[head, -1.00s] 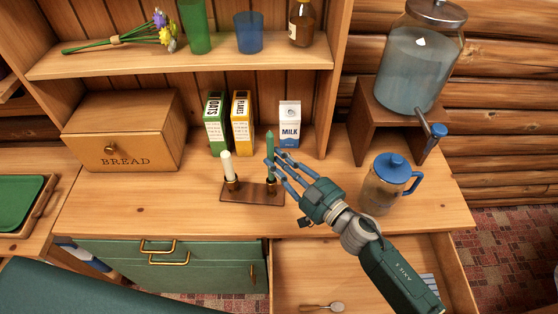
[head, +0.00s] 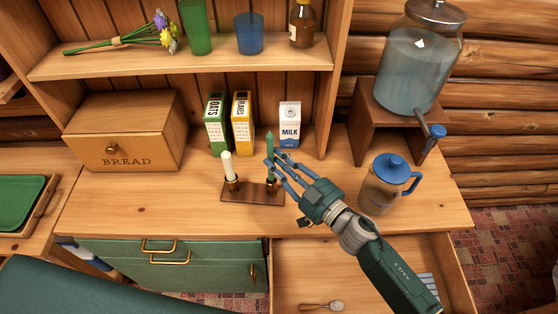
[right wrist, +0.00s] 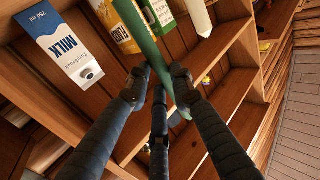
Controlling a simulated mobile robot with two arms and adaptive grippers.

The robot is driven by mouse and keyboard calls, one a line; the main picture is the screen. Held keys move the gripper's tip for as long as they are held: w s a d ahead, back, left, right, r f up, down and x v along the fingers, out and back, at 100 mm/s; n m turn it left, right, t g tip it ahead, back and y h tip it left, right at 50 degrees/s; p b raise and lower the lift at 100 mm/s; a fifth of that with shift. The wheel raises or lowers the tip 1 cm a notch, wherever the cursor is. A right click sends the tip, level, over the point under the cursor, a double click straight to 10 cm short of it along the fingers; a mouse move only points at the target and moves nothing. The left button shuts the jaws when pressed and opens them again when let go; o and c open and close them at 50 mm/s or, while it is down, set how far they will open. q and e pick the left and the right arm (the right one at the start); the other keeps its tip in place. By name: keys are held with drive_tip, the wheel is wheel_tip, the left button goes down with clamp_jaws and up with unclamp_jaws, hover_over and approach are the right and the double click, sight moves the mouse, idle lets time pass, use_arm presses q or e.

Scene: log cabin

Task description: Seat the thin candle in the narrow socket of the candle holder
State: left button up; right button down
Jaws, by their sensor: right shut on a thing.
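The green candle (head: 270,146) stands about upright at the right-hand socket (head: 271,181) of the dark candle holder (head: 252,195). Its lower end meets or is just over that socket; whether it is fully seated I cannot tell. My right gripper (head: 274,161) is shut on the green candle from the right. In the right wrist view the green candle (right wrist: 148,38) crosses between the fingers, its lower end out of clear sight. A white candle (head: 227,166) stands upright in the left-hand socket. My left gripper is not in view.
Behind stand an oats box (head: 216,125), a flakes box (head: 242,124) and a milk carton (head: 289,125). A jug (head: 380,190) with a blue lid stands right of my right gripper. A bread box (head: 125,135) is at left. An open drawer (head: 360,280) lies below the counter.

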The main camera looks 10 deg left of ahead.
drive_tip(key=shift+f+b, duration=1.65)
drive_tip(key=shift+f, duration=0.5)
drive_tip(key=c, duration=1.4)
unclamp_jaws()
drive_tip(key=shift+c, duration=0.2)
drive_tip(key=v, duration=1.2)
drive_tip(key=shift+r, duration=0.1)
